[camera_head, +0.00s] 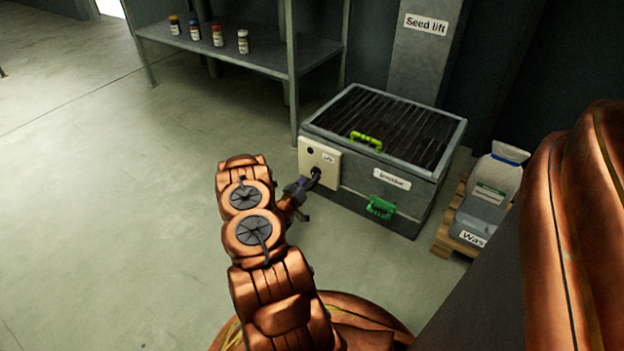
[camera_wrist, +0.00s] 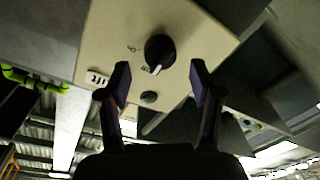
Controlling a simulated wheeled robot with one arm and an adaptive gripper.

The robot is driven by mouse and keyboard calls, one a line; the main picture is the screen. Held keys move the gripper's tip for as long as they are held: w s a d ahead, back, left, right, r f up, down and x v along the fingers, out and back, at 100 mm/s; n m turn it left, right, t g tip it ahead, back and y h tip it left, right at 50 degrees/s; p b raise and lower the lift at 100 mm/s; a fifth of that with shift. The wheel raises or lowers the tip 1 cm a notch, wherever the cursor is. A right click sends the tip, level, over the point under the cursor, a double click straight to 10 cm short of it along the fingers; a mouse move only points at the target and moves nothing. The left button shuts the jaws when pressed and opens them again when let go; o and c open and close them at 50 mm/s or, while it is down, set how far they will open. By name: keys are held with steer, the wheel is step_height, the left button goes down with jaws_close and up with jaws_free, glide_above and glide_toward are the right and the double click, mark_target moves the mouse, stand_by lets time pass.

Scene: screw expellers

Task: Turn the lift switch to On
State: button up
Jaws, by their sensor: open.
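The lift switch is a round black knob with a white pointer mark on a cream panel (camera_head: 332,179). In the wrist view the knob (camera_wrist: 160,46) shows ahead of my gripper, with its white mark toward the bottom of the picture. A label with "Lift" (camera_head: 328,158) is on the panel. My gripper (camera_wrist: 160,66) is open, its two fingers to either side of the knob in the picture; I cannot tell whether they touch it. In the head view my gripper (camera_head: 306,187) is close to the panel and partly covers the knob.
The panel is on a grey bin with a slatted top (camera_head: 390,122), a lime handle (camera_head: 366,139) and a green handle (camera_head: 381,207). A "Seed lift" column (camera_head: 413,65) stands behind. A sack (camera_head: 495,180) is on a pallet at right. A shelf (camera_head: 265,55) holds bottles. Floor at left is clear.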

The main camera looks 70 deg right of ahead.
steer(key=shift+s+d+b, duration=0.15)
steer(key=shift+d+b, duration=0.3)
steer(key=shift+d, duration=0.9)
steer(key=shift+c, duration=0.2)
steer(key=c, duration=1.1)
